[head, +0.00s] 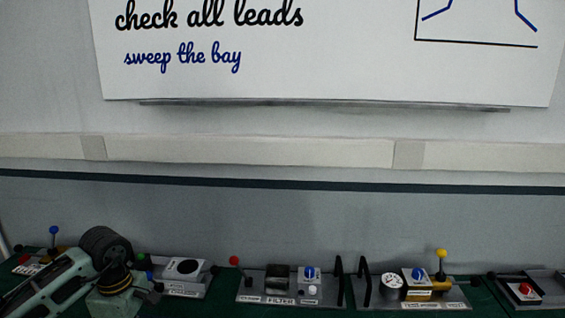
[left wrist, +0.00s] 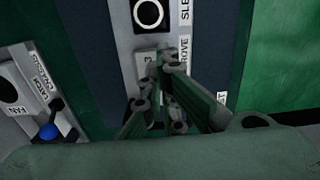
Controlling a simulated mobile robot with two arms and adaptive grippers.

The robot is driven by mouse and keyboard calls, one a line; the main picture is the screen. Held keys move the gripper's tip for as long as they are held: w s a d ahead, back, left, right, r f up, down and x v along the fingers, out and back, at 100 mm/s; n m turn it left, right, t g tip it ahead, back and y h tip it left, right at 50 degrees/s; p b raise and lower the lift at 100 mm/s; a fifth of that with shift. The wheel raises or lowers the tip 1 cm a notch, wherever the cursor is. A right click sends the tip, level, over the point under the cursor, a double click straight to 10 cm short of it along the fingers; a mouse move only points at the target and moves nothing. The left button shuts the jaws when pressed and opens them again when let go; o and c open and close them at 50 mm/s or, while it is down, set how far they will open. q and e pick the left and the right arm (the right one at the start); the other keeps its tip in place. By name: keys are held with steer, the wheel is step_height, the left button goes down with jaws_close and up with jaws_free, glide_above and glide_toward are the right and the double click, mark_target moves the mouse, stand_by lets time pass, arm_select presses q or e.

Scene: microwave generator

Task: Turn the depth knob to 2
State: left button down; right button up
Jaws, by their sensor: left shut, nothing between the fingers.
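No label reading "depth" can be made out in either view, so I cannot tell which control is the depth knob. In the left wrist view, my left gripper (left wrist: 172,62) is shut and empty. Its fingertips are over a grey panel strip, in front of a small pale plate (left wrist: 145,64) with a dark mark. They partly cover this plate and a label ending in "ROVE". I cannot tell whether they touch it. In the head view, my left gripper (head: 148,287) is low at the left, beside a grey unit with a round black opening (head: 188,267). My right gripper is not in view.
A blue-balled lever (left wrist: 48,131) stands left, by a "FAN" label. Blue knobs (head: 309,273) and (head: 418,274), a red-balled lever (head: 234,261) and a yellow-balled lever (head: 441,254) stand along the bench.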

arm_select(q)
step_height(320, 180, down, 7)
steer(key=b, duration=0.4)
steer(key=shift+r, duration=0.2)
steer(key=shift+f, duration=0.15)
steer(key=shift+s, duration=0.25)
steer(key=shift+w+f, duration=0.1)
steer(key=shift+w+a+b, duration=0.15)
steer(key=shift+w+b, duration=0.15)
steer(key=shift+b, duration=0.05)
steer(key=shift+w+a, duration=0.1)
steer(key=shift+a, duration=0.3)
steer(key=shift+w+b, duration=0.1)
steer(key=shift+b, duration=0.2)
